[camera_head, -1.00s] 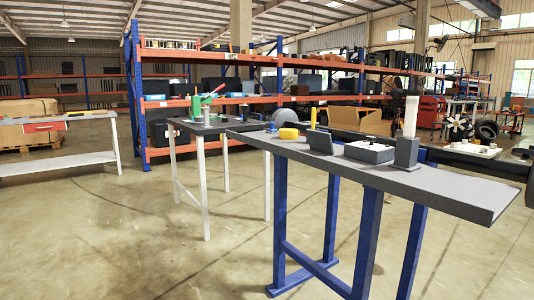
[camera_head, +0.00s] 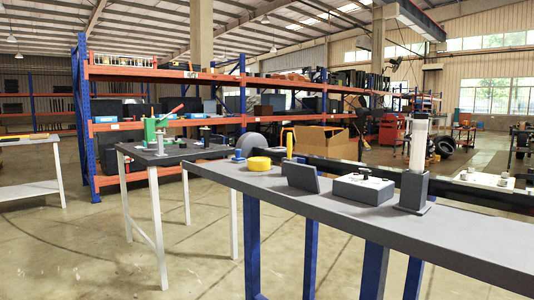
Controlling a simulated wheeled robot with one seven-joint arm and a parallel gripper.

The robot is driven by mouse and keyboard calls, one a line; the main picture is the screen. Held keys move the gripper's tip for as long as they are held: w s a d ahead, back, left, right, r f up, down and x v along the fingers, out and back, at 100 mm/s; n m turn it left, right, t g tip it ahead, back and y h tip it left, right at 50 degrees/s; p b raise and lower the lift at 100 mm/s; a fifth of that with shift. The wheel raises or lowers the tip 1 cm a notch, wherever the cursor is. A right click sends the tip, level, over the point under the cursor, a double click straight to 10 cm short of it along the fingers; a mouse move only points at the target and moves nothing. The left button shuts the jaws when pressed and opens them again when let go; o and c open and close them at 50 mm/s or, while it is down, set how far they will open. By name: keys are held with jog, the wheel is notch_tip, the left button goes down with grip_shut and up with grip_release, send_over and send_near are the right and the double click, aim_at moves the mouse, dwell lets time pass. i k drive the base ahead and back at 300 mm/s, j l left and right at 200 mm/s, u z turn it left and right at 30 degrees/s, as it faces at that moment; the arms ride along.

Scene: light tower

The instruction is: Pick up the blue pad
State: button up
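A small blue piece (camera_head: 239,156), which looks like the blue pad, sits near the far left end of the long grey table (camera_head: 330,208). It is small in view and its exact shape is hard to tell. It stands just left of and behind a round yellow piece (camera_head: 259,164). My gripper does not show in the camera_head view.
A dark upright plate (camera_head: 302,177), a grey box with a black knob (camera_head: 363,188) and a light tower with a white column (camera_head: 416,165) stand on the same table. A white-legged table (camera_head: 165,154) with green tools is behind left. Floor at front left is clear.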

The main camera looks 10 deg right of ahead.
aim_at(238, 159)
jog(key=z, duration=0.75)
jog(key=i+j+z, duration=0.15)
jog(key=j+z, duration=0.7)
jog(key=j, duration=0.15)
jog(key=j+z, duration=0.45)
jog(key=i+j, duration=0.05)
jog(key=j, duration=0.05)
